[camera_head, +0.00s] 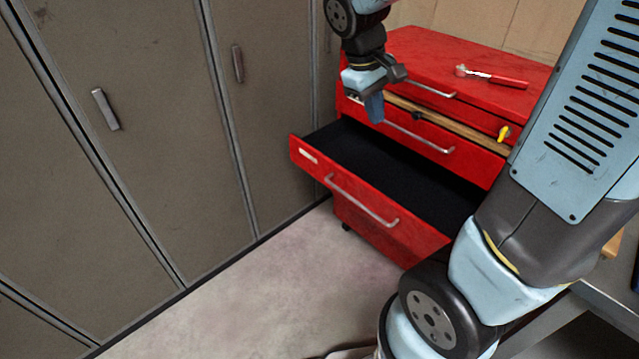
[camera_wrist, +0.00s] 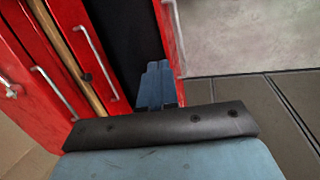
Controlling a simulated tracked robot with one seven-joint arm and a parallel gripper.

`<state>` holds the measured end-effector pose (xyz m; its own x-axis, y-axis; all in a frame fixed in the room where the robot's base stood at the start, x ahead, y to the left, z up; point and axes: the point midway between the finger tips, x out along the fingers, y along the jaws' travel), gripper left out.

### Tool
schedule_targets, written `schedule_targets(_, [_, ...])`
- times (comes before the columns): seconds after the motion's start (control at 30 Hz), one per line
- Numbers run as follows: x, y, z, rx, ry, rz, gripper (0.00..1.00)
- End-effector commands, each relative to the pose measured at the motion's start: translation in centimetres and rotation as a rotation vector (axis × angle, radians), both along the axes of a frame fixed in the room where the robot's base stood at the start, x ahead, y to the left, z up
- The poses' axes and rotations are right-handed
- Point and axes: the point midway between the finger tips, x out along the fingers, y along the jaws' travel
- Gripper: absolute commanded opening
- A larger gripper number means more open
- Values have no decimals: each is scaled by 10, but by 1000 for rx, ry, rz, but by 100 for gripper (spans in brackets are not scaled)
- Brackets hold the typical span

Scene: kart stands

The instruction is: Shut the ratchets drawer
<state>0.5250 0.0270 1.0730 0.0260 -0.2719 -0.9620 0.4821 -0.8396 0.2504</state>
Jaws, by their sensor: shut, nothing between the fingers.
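The red tool cabinet (camera_head: 450,62) has one lower drawer (camera_head: 345,192) pulled well out, with a black, empty-looking interior, a silver bar handle and a small white label too small to read. I cannot tell from the label whether it is the ratchets drawer. My gripper (camera_head: 375,108) is shut and empty, pointing down above the drawer's inner left part. In the wrist view my gripper (camera_wrist: 158,72) shows its blue fingers close together, over or beside the open drawer (camera_wrist: 170,30), near its red front panel. Whether they touch it is unclear.
A closed upper drawer (camera_head: 440,143) and a wooden strip (camera_head: 455,122) with a yellow-tagged key lie above the open drawer. A red-handled ratchet (camera_head: 500,79) lies on the cabinet top. Brown lockers (camera_head: 140,120) stand at left. The floor (camera_head: 265,285) before the drawer is clear.

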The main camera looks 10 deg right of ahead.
Motion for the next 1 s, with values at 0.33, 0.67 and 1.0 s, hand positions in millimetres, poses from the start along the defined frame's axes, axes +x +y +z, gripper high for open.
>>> schedule_targets(0.33, [45,36,-68,-232,187,218,0])
schedule_targets(0.67, [75,73,-137,-480,330,434,0])
schedule_targets(1.0, [95,114,-212,-767,445,663,0])
